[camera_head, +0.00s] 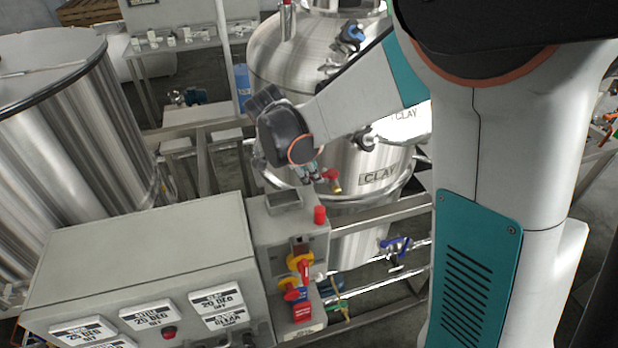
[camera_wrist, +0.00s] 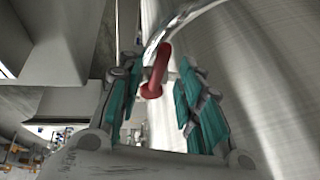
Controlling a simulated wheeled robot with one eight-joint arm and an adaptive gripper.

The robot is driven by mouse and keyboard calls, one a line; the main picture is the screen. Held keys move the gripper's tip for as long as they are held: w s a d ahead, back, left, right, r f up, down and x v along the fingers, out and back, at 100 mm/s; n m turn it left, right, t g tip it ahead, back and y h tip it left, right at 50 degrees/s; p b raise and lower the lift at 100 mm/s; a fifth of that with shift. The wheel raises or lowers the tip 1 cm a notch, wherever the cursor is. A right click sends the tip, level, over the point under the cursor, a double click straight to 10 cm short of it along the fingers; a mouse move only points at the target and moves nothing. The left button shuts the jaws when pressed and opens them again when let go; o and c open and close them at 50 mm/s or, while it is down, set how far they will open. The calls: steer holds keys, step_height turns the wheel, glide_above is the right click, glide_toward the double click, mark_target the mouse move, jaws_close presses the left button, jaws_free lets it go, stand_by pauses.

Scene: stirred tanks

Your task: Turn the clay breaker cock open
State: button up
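A small cock with a red handle (camera_head: 331,175) and a brass-coloured body sits at the lower wall of the steel tank labelled CLAY (camera_head: 379,178). My gripper (camera_head: 312,173) is just left of it in the head view, pointing down. In the wrist view the red handle (camera_wrist: 155,75) shows between the two teal-padded fingers of my gripper (camera_wrist: 158,85), with visible gaps on both sides. The fingers are apart and hold nothing. I cannot tell how deep between them the handle lies. The handle's mount is largely hidden.
Below stands a grey control box (camera_head: 150,260) with labelled plates. A narrower box beside it carries a red cap (camera_head: 320,214) and a red-and-yellow switch (camera_head: 301,267). A blue-handled valve (camera_head: 395,245) sits by the rail. A large steel tank (camera_head: 70,150) stands left.

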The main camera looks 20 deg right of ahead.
steer(key=shift+d+f, duration=0.2)
steer(key=shift+f, duration=0.25)
jaws_close()
steer(key=shift+s+d+n+t+y+b, duration=0.1)
steer(key=shift+s+n+t+y+b, duration=0.25)
steer(key=shift+n, duration=0.4)
steer(key=shift+s+d+n+t+y+b, duration=0.15)
steer(key=shift+s+n, duration=0.3)
steer(key=shift+n, duration=0.3)
steer(key=shift+a, duration=0.1)
jaws_free()
